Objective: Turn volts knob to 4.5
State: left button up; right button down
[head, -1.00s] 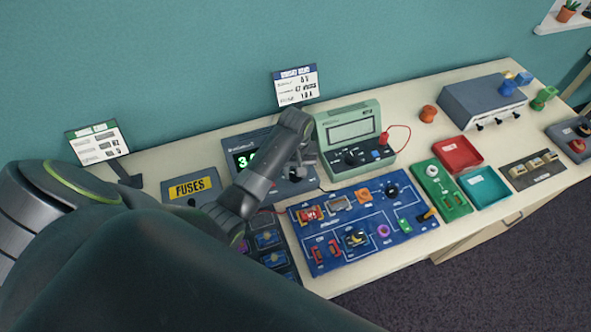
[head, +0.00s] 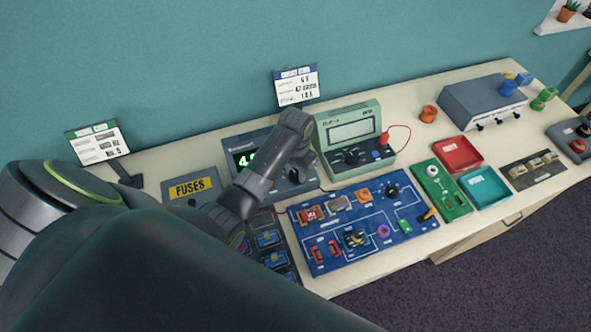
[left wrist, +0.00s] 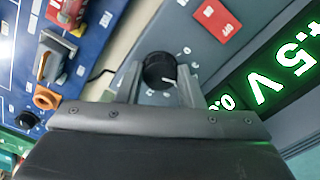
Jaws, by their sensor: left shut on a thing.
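The power supply (head: 236,143) is a grey-blue box with a green lit display (head: 245,158), partly hidden behind my left arm. In the left wrist view the display (left wrist: 290,60) shows a large "5 V", with the leading digit cut off at the edge; the head view shows a "4" at its start. The volts knob (left wrist: 158,72) is round and black with a white pointer line. My left gripper (left wrist: 158,80) is shut on this knob, one finger on each side. In the head view the left gripper (head: 302,164) reaches the panel's right part. My right gripper is out of view.
A red switch (left wrist: 215,18) is on the same panel. A green meter (head: 349,131) stands close to the right, with a red lead. The blue circuit board (head: 345,262) lies in front, and the fuses box (head: 193,187) is to the left.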

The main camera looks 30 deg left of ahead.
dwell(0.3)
pick_arm(q)
jog(key=o, duration=1)
jog(key=shift+c, duration=0.2)
